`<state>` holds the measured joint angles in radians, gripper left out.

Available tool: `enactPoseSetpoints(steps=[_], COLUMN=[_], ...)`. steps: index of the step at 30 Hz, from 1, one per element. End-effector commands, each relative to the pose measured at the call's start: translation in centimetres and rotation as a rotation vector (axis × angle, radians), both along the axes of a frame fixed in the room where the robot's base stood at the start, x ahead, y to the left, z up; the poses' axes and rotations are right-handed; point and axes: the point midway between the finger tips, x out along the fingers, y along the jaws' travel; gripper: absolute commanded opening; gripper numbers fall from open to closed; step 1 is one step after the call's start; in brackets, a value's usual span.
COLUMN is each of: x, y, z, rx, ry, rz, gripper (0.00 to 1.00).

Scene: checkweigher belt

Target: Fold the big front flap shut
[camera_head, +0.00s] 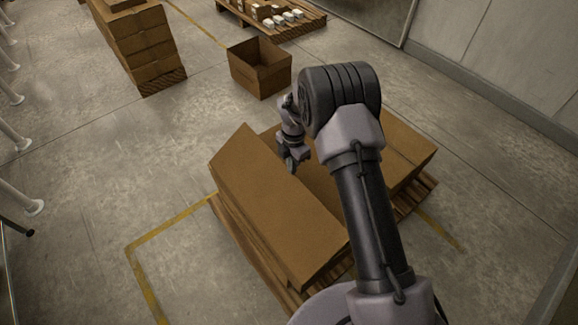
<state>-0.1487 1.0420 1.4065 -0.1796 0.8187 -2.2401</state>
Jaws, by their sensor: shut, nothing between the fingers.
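A large cardboard box (407,152) sits on a wooden pallet in the lower middle of the view. Its big flap (275,208) on the near left side stands up at a slant, its broad brown face toward me. My gripper (292,164) is shut and empty. It points down just beyond the flap's upper edge, over the box top; I cannot tell whether it touches the cardboard. My arm covers the middle and right of the box, so part of its top is hidden.
The pallet (235,228) juts out around the box, inside yellow floor lines (147,290). Behind stand an open empty carton (262,84), a stack of cartons (145,45) and a loaded pallet (300,28). White legs (20,140) line the left edge. The floor at left is clear.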

Motion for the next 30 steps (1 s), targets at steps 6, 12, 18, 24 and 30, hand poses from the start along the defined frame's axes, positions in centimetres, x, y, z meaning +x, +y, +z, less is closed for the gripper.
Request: enactPoseSetpoints(steps=[6, 12, 18, 24, 30], x=[1.0, 1.7, 2.1, 2.3, 2.3], y=[-1.6, -2.6, -3.2, -3.5, -3.5], z=[-3.1, -5.7, -7.6, -8.4, -8.5], rx=[0.000, -0.001, 0.000, 0.001, 0.001], ry=[0.000, 0.001, 0.000, -0.001, -0.001], rz=[-0.001, -0.001, 0.000, 0.000, 0.000], gripper=[0.00, 0.00, 0.00, 0.00, 0.00])
